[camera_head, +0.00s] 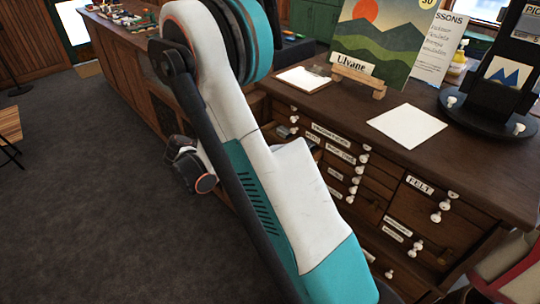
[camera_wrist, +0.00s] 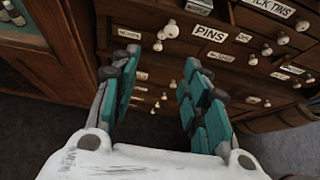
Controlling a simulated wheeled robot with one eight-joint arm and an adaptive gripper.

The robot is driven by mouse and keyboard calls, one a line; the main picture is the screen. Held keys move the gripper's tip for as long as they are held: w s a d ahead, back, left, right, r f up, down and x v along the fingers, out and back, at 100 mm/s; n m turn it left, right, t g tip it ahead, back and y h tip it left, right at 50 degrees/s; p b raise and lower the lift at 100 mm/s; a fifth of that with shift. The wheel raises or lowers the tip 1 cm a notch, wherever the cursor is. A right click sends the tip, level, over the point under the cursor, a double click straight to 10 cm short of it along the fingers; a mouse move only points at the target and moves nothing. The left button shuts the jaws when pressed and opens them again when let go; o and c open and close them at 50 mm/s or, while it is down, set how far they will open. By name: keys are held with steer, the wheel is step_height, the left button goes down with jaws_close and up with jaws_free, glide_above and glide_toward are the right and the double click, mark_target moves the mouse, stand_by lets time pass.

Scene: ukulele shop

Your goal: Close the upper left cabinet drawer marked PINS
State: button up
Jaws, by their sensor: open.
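The PINS drawer shows in the wrist view by its white label PINS (camera_wrist: 210,33), near the top middle on the dark wooden cabinet front. A round white knob (camera_wrist: 171,30) is just left of that label. How far the drawer stands out is hard to tell from this angle. My gripper (camera_wrist: 160,62) is open and empty, its teal-padded fingers apart and pointing at the cabinet front, just below the label and knob in the picture. No contact is visible. In the head view my arm covers the cabinet's left part, and neither my gripper nor the PINS label can be made out.
The cabinet has several other labelled drawers with white knobs, including FELT (camera_head: 419,185). On its top (camera_head: 340,110) are a white sheet (camera_head: 407,126), a clipboard (camera_head: 303,79) and an Ulvane picture (camera_head: 378,40). Open grey floor (camera_head: 90,170) lies to the left.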

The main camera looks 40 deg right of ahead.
steer(key=s+d+f+h+b, duration=0.1)
steer(key=d+f+b, duration=0.3)
steer(key=d, duration=0.7)
steer(key=shift+s+f+h+b, duration=0.2)
steer(key=shift+f+h+b, duration=0.15)
steer(key=shift+h, duration=0.05)
steer(key=shift+d, duration=0.1)
steer(key=shift+c, duration=0.3)
jaws_close()
